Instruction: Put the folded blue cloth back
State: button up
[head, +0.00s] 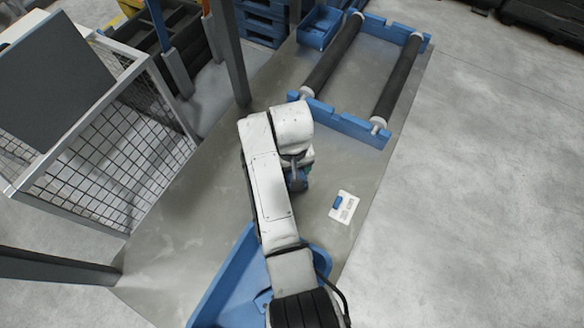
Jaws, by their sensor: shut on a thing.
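My gripper (297,182) points down below the end of my white arm, near the middle of the head view. The arm hides most of it. A small dark blue piece, which I take to be the folded blue cloth (301,185), shows at the jaws, and the gripper is shut on it. Its shape and lower side are hidden. A white card (345,215) with a small blue patch (337,202) lies on the grey surface to the right of the gripper, apart from it.
A blue tray (228,278) lies partly under my arm at the bottom. A blue frame with two dark rollers (398,80) stands at the top, beside a small blue bin (318,28). A wire mesh cage (105,165) and grey posts (228,50) stand left. The right floor is clear.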

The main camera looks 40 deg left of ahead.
jog(key=shift+f, duration=0.15)
jog(key=o, duration=1.1)
notch_tip(320, 180, up, 12)
jog(key=shift+r, duration=0.2)
